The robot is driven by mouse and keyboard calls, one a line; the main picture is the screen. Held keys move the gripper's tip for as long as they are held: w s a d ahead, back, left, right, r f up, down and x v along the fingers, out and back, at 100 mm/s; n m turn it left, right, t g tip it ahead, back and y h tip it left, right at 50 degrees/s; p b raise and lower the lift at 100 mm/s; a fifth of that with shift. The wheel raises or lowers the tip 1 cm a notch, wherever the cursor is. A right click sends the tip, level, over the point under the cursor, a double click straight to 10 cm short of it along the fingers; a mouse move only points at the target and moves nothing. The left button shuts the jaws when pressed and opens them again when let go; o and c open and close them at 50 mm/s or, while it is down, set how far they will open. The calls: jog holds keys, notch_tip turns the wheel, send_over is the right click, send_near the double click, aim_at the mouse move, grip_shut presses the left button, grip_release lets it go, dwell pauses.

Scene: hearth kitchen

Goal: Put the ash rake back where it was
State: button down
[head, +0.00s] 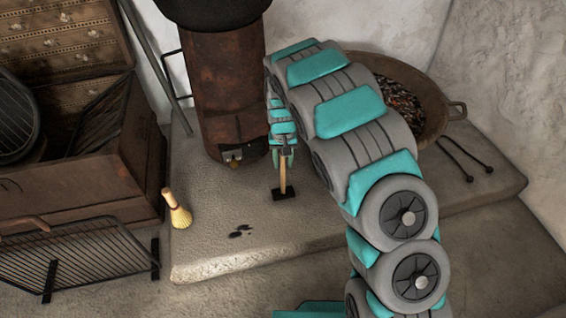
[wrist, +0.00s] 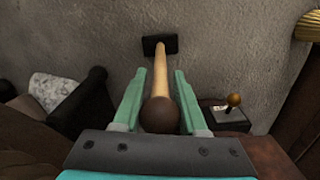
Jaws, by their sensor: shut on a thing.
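The ash rake (head: 284,182) has a pale wooden handle and a small black head. My gripper (head: 283,157) is shut on its handle and holds it roughly upright, head down, over the stone hearth in front of the stove. In the wrist view the rake (wrist: 161,72) runs away between the fingers of my gripper (wrist: 159,78), with a brown ball end nearest the camera and the black head far off. I cannot tell whether the head touches the hearth. My arm hides part of the hearth to the right.
The rusty stove (head: 228,85) stands behind my gripper. Left are a hand brush (head: 179,212), a chest (head: 75,190) and a grate (head: 75,262). Dark marks (head: 240,231) lie on the hearth (head: 215,255). Right are a filled pan (head: 435,100) and black tongs (head: 465,160).

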jog(key=shift+f, duration=0.4)
jog(key=shift+c, duration=2.3)
grip_release()
jog(key=shift+r, duration=0.1)
notch_tip(320, 180, up, 12)
jog(key=shift+r, duration=0.1)
